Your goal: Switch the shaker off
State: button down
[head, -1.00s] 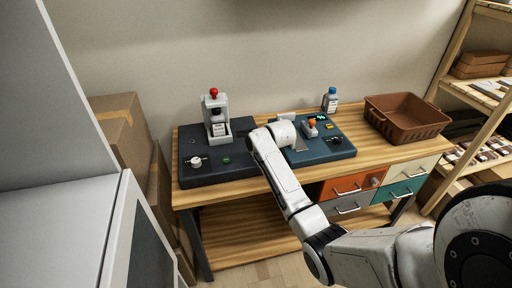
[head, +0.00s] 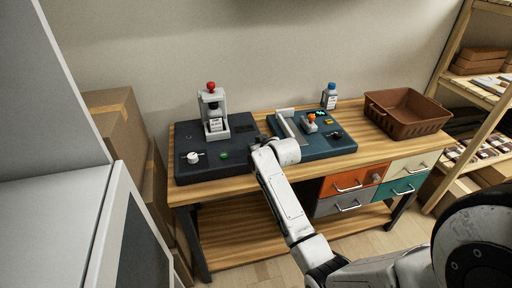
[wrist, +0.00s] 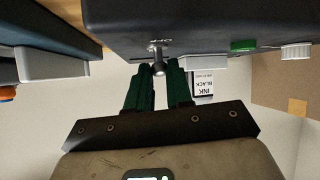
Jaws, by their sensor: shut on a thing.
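The dark shaker base (head: 205,170) stands on the left of the wooden bench, with an upright grey clamp (head: 224,127) holding an ink bottle (head: 215,125) under a red knob (head: 211,86). In the wrist view the base (wrist: 205,18) fills the top, upside down. A small metal toggle lever (wrist: 157,50) sticks out of it beside a printed label too small to read surely. My gripper (wrist: 159,69) has its green fingers shut on the lever's end. In the head view my own wrist hides the fingers and the lever.
A green button (head: 224,155) and a white knob (head: 193,158) sit on the same base. A blue unit (head: 325,146) stands close on the right. A bottle (head: 329,97) and a brown basket (head: 408,109) are farther right. Cardboard boxes (head: 118,115) stand left of the bench.

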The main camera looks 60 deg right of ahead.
jog(key=c, duration=1)
grip_release()
jog(key=v, duration=1)
jog(key=shift+s+a+r, duration=0.2)
jog(key=shift+s+a, duration=0.05)
jog(key=a+f+n+g+y, duration=0.1)
jog(key=a+f+y, duration=0.1)
jog(key=a+f, duration=0.5)
jog(key=a+f+n+g+y, duration=0.1)
jog(key=a+f+n+y, duration=0.15)
jog(key=a, duration=0.75)
jog(key=s+a+f+n+g, duration=0.1)
jog(key=s+a+g, duration=0.1)
jog(key=s+a, duration=0.3)
jog(key=s+a+f+g+y, duration=0.1)
jog(key=s+a+f+g, duration=0.1)
jog(key=s+a, duration=0.3)
jog(key=s+a+f+n+g+y, duration=0.1)
jog(key=s+a+f+g, duration=0.1)
jog(key=s+a, duration=0.3)
jog(key=shift+s+n+y, duration=0.1)
jog(key=shift+n+y, duration=0.15)
jog(key=shift+n, duration=0.1)
